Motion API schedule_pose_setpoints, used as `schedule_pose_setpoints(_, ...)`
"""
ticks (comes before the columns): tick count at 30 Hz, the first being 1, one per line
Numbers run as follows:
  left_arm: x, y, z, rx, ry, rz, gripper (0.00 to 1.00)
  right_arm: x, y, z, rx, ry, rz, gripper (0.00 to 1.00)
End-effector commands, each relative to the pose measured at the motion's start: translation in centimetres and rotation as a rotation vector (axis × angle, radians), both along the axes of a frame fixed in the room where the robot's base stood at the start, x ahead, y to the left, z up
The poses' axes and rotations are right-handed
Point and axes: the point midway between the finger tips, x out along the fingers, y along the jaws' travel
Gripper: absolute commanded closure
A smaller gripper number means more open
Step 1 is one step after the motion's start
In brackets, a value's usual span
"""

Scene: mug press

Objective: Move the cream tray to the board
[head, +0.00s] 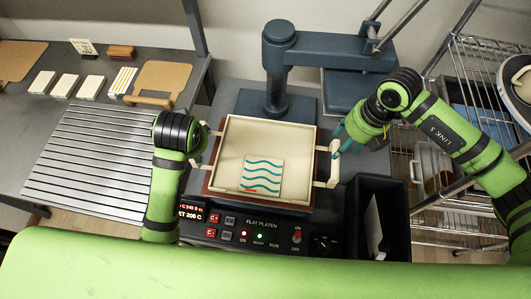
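The cream tray (234,172) sits on the flat platen press, with a handle on its left side and one on its right (334,163). A white tile with teal wavy lines (262,175) lies in it. My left gripper (205,146) is at the tray's left handle; its fingers are mostly hidden by my wrist. My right gripper (340,146) is at the right handle; I cannot tell whether its fingers close on it. A tan board (163,77) lies on the grey table at upper left; another tan board (16,59) lies at the far left.
A slatted metal rack (97,160) lies on the table between press and boards. White tiles (65,85), a striped tile (123,81) and a brown block (121,51) lie behind it. A black bin (377,215) stands right of the press. A wire shelf (460,140) is farther right.

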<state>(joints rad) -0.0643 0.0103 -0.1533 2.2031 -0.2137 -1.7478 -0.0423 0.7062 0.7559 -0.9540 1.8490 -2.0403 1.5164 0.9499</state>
Motion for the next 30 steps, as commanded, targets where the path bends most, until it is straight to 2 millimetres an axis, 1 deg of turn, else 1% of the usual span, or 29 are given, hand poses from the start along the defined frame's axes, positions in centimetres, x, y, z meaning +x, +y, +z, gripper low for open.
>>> schedule_pose_setpoints(5,0.7,0.3,-1.8,0.001,0.005,0.000,0.40,-0.1,0.5,-2.0,0.001,0.006,0.002,0.40)
schedule_pose_setpoints(12,2.1,0.9,-4.9,0.001,0.004,0.002,0.40,0.0,1.2,-5.3,0.003,0.005,0.001,0.40)
schedule_pose_setpoints(15,2.5,1.0,-5.7,0.001,0.002,0.001,0.40,0.0,1.3,-6.2,0.002,0.003,0.002,0.40)
schedule_pose_setpoints(19,2.7,1.1,-6.2,0.000,0.001,0.000,0.40,0.1,1.4,-6.7,0.003,0.000,0.002,0.40)
schedule_pose_setpoints(26,2.7,1.1,-6.3,0.000,0.000,0.000,0.40,0.0,1.4,-6.8,0.003,0.000,0.002,0.40)
schedule_pose_setpoints(27,2.7,1.1,-6.3,0.000,0.000,0.001,0.44,0.0,1.4,-6.8,0.003,0.001,0.002,0.44)
schedule_pose_setpoints(29,2.7,1.1,-6.3,0.000,0.000,0.000,0.68,0.0,1.4,-6.8,0.003,0.001,0.002,0.68)
schedule_pose_setpoints(30,2.7,1.1,-6.3,0.000,0.000,0.000,0.84,0.0,1.4,-6.8,0.003,0.001,0.002,0.84)
